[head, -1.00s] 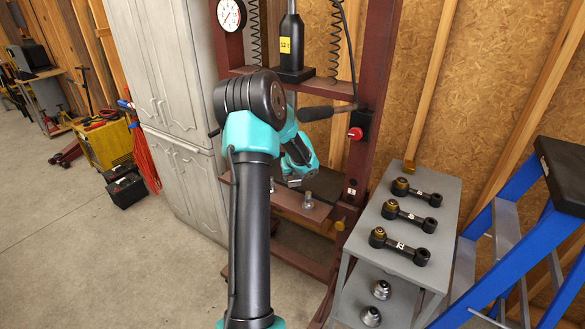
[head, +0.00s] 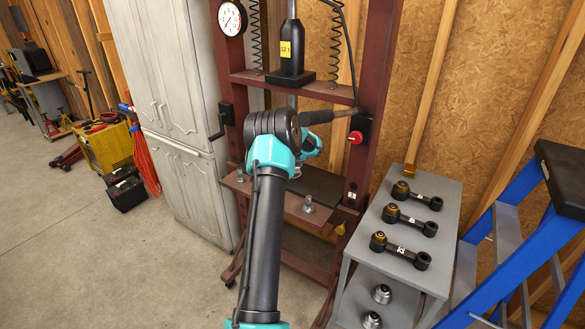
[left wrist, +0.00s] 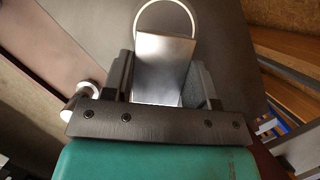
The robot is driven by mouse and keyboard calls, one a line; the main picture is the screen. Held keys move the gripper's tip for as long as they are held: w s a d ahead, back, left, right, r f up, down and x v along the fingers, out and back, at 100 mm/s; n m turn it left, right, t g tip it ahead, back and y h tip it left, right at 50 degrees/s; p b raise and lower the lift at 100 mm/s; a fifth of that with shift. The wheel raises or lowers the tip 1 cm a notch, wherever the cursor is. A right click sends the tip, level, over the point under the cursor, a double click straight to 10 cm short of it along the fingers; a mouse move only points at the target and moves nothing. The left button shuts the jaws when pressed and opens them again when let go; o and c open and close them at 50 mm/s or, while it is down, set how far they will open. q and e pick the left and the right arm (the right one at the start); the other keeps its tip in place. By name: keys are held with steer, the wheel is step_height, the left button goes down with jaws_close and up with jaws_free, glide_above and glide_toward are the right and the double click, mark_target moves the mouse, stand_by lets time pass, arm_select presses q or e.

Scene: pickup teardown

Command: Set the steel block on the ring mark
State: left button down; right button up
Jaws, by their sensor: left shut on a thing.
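The steel block (left wrist: 163,68) is a bright, flat-faced metal piece between the two fingers of my left gripper (left wrist: 165,82) in the left wrist view. The gripper is shut on it. The ring mark (left wrist: 190,17) is a thin white circle on a dark plate, just beyond the block. The block's far end overlaps the lower part of the ring in this view; I cannot tell whether it touches the plate. In the head view my arm mostly hides the gripper and the block. My right gripper is not in view.
A dark red press frame (head: 375,100) surrounds the work area, with a ram (head: 291,55) above and a bolted bed beam (head: 300,207). A grey cart (head: 385,250) with several black links stands to the right, beside a blue stepladder (head: 520,250).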

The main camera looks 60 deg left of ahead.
arm_select(q)
steer(key=shift+w+a, duration=0.3)
steer(key=shift+a, duration=0.25)
steer(key=shift+w+a, duration=0.3)
steer(key=shift+a, duration=0.25)
steer(key=shift+a, duration=0.15)
steer(key=shift+w+f, duration=0.1)
steer(key=shift+f, duration=1.65)
steer(key=shift+f, duration=0.15)
steer(key=shift+c, duration=2.1)
jaws_free()
steer(key=shift+f, duration=0.1)
